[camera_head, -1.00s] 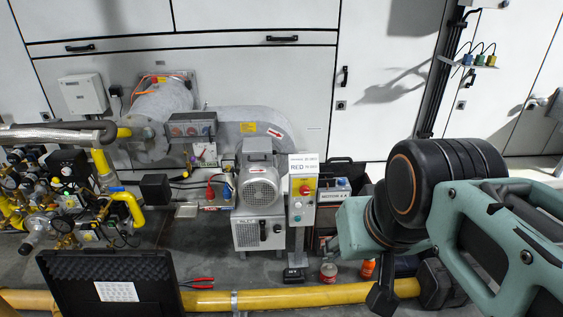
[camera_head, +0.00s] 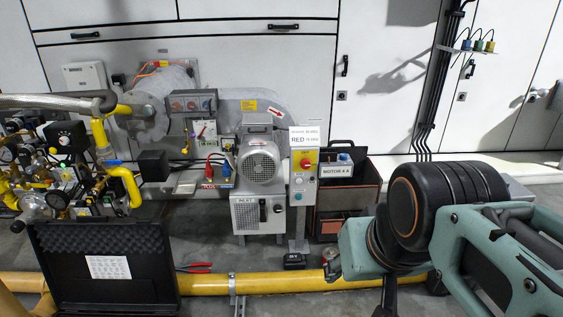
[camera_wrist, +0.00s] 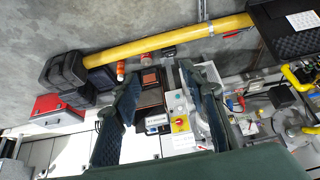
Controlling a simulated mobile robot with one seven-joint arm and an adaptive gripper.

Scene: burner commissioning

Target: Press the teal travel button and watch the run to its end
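A grey pedestal control box (camera_head: 303,185) stands right of the blower motor. It carries a red emergency stop on a yellow plate (camera_head: 305,160) and a white sign above. In the head view my arm hides most of the gripper, right of the pedestal.
The blower motor (camera_head: 259,163) sits left of the pedestal. An open tool bag (camera_head: 345,190) with a "MOTOR 4 A" label stands right of it. A yellow floor pipe (camera_head: 265,283) crosses in front. An open black case (camera_head: 105,265) and red pliers (camera_head: 195,267) lie at left front.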

